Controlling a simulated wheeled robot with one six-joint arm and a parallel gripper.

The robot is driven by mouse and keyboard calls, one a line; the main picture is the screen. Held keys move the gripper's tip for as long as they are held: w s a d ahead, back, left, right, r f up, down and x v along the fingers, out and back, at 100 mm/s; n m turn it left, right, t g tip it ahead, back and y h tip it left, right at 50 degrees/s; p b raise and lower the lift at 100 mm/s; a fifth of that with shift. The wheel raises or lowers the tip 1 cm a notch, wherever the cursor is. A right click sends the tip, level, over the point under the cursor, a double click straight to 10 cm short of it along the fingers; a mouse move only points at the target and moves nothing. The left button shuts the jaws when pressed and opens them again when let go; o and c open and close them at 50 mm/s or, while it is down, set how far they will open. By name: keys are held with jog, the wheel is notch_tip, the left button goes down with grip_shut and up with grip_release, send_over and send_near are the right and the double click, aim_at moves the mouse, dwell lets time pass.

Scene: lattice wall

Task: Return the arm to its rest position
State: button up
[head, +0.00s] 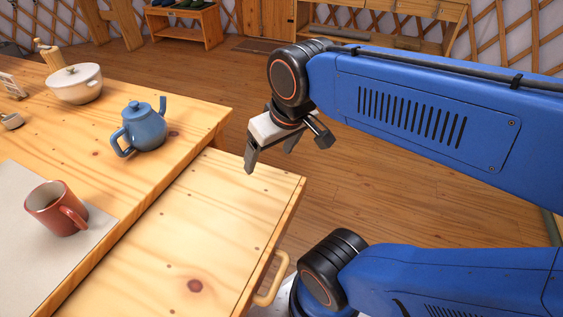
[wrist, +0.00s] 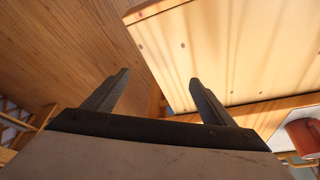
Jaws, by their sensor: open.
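In the wrist view the two dark fingers (wrist: 158,92) stand apart, with the plank floor to the left and the pale table wood to the right. My arm reaches in from the right side of the head view, with its lower link near the bottom right.
The mug is on a pale mat (head: 30,260). A wooden handle (head: 272,282) sticks out from the leaf. A shoe bench (head: 185,25) stands behind open floor.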

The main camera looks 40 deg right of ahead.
jog(key=shift+s+d+f, duration=0.85)
jog(key=shift+s+f, duration=0.2)
jog(key=shift+f, duration=0.1)
